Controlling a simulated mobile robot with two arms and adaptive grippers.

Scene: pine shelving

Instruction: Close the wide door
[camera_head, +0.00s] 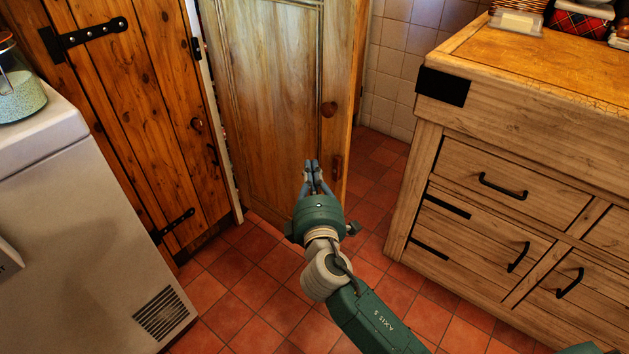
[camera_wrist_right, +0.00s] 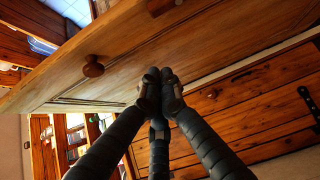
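The wide door (camera_head: 270,80) is a pale, weathered wooden panel that stands open in the middle of the head view. It has a round wooden knob (camera_head: 329,109) and a small wooden catch (camera_head: 338,166) near its right edge. The door also fills the upper part of the right wrist view (camera_wrist_right: 150,50), with a knob (camera_wrist_right: 93,66) on it. My right gripper (camera_head: 312,164) is in front of the door's lower part, fingers together and nothing seen between them. In the right wrist view its fingertips (camera_wrist_right: 160,76) appear close to the door's surface; contact cannot be told.
A brown plank door (camera_head: 130,110) with black hinges is at left, behind a white appliance (camera_head: 80,220). A wooden drawer cabinet (camera_head: 500,180) stands at right. Tiled red floor (camera_head: 260,290) lies between them. Shelves with items (camera_wrist_right: 75,135) show in the right wrist view.

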